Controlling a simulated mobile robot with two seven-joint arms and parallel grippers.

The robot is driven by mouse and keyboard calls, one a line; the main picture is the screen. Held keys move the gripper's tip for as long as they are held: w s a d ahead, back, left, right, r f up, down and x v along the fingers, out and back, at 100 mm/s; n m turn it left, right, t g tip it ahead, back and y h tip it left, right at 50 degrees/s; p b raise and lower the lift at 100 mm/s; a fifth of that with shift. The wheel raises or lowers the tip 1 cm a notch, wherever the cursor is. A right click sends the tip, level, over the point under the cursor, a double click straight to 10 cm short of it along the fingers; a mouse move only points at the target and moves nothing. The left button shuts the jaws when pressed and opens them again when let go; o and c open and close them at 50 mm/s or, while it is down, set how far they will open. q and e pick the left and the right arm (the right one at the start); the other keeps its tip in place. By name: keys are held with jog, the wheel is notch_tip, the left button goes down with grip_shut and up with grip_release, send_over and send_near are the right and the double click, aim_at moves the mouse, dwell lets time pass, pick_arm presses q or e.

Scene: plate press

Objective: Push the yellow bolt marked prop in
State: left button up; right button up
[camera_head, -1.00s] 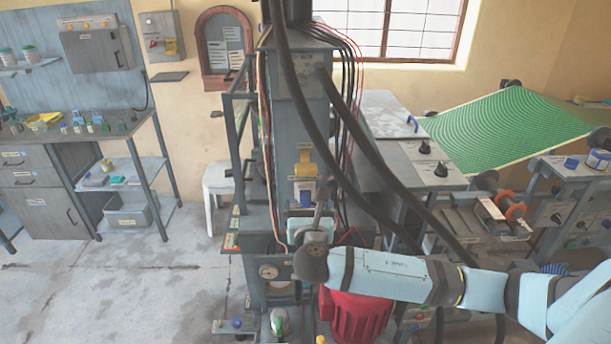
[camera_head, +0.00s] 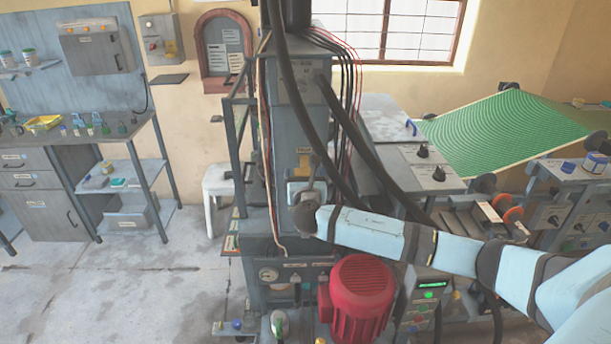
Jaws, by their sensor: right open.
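The yellow bolt (camera_head: 303,161) is on the front of the grey press column (camera_head: 288,118), below a small white label. Most of it is hidden behind my right gripper, and only a small yellowish part shows. My right gripper (camera_head: 309,168) is in front of the bolt, with its fingers pointing up and away toward the column. It is open, and I see nothing held in it. I cannot tell whether its fingers touch the bolt. My left gripper is not in view.
Dark hoses (camera_head: 345,130) hang close to the right of the gripper. A red motor (camera_head: 362,296) stands below my arm. A green sheet (camera_head: 500,128) lies on a machine at the right. A workbench (camera_head: 75,135) is at the left, with open floor before it.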

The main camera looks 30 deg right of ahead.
aim_at(304, 161)
jog(key=shift+c, duration=0.2)
jog(key=c, duration=1.2)
jog(key=x, duration=0.5)
jog(key=shift+w+d, duration=0.1)
jog(key=shift+w, duration=0.1)
jog(key=shift+c, duration=0.2)
jog(key=shift+r, duration=0.15)
jog(key=o, duration=1.1)
jog(key=shift+o, duration=0.9)
jog(key=shift+w, duration=0.1)
